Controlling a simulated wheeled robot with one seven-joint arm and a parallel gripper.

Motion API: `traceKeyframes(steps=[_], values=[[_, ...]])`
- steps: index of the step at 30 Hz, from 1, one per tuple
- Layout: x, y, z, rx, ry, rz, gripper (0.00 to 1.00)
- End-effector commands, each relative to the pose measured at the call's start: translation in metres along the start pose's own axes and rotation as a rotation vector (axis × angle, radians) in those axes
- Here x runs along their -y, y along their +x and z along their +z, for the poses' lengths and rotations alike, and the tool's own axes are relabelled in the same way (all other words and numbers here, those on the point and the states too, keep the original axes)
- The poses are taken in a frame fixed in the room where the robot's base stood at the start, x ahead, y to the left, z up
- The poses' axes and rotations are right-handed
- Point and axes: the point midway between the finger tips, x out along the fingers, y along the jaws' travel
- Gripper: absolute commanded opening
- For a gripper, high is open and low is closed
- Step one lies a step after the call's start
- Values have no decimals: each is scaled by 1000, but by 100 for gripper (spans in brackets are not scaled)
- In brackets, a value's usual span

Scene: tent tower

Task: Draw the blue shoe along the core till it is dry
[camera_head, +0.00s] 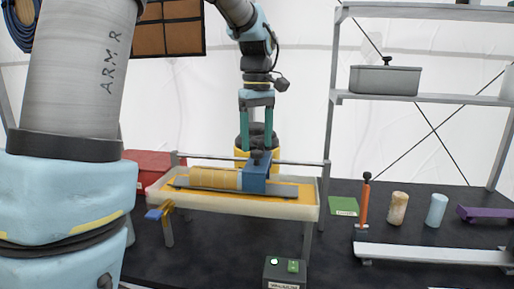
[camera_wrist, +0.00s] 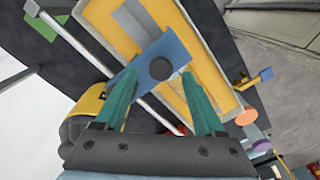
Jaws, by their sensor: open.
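The blue shoe (camera_head: 257,178) sits upright across the core (camera_head: 212,179), a tan rounded length in a pale tray (camera_head: 235,209) with a yellow-orange lining. The core shows only left of the shoe in the head view. A dark round knob tops the shoe; the shoe also shows in the wrist view (camera_wrist: 176,48). My gripper (camera_head: 257,146) is open and points down just above the shoe. In the wrist view my green fingers (camera_wrist: 160,75) stand apart on either side of the knob; I cannot tell whether they touch it.
A thin rail (camera_head: 300,162) runs behind the tray, close to my fingers. A green-buttoned box (camera_head: 285,272) stands in front. To the right are an orange-handled tool (camera_head: 365,205), a tan cylinder (camera_head: 397,208), a pale blue cylinder (camera_head: 436,210) and a shelf with a grey bin (camera_head: 385,80).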

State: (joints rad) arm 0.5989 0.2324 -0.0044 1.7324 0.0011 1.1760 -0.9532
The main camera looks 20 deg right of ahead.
Motion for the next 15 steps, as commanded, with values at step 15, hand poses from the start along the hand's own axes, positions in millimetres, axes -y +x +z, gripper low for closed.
traceKeyframes(steps=[15], values=[[0,-82,0,-1,0,2,71]])
